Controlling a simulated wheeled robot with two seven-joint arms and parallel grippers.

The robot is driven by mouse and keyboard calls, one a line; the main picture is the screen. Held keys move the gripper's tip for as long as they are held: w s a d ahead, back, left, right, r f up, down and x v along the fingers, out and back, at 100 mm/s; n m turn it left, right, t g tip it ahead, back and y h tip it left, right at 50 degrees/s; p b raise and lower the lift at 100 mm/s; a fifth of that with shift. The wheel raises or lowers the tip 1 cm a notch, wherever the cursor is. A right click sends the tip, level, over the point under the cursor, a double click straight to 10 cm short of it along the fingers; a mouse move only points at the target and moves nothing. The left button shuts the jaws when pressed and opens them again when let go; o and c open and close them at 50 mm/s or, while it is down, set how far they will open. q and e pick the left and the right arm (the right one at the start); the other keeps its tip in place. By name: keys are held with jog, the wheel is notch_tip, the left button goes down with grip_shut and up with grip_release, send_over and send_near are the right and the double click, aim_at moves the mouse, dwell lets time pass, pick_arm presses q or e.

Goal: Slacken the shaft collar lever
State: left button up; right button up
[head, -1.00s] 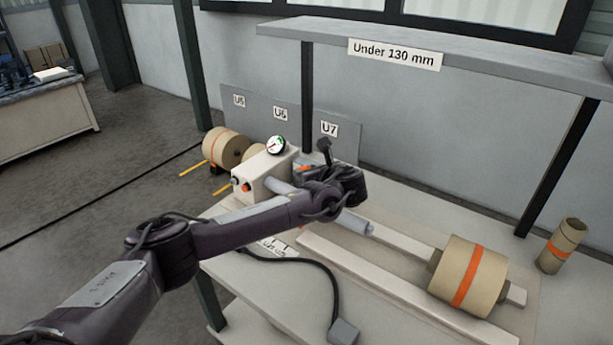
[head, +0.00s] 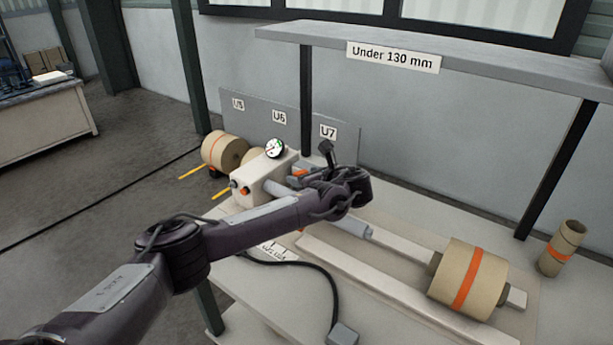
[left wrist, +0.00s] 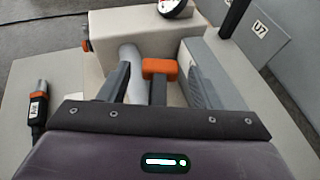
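The lever, with an orange grip (left wrist: 160,68) on a dark stem, shows in the left wrist view in front of my left gripper (left wrist: 158,74). The gripper is open, with the lever between its fingers; I cannot tell whether either finger touches it. In the head view the orange grip (head: 300,171) shows beside my left gripper (head: 305,179), near the pale machine housing. The grey shaft (left wrist: 131,62) runs beside the lever; its far end (head: 352,224) shows beyond my wrist. The collar is mostly hidden by my wrist. My right gripper is not in view.
The housing (head: 262,170) carries a gauge (head: 275,149). A shelf (head: 480,60) overhangs the bench. An air hose connector (left wrist: 38,108) lies at left.

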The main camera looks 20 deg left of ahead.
pick_arm(q)
jog(key=b+v, duration=0.1)
jog(key=v, duration=0.7)
jog(key=shift+a, duration=0.1)
dwell(0.4)
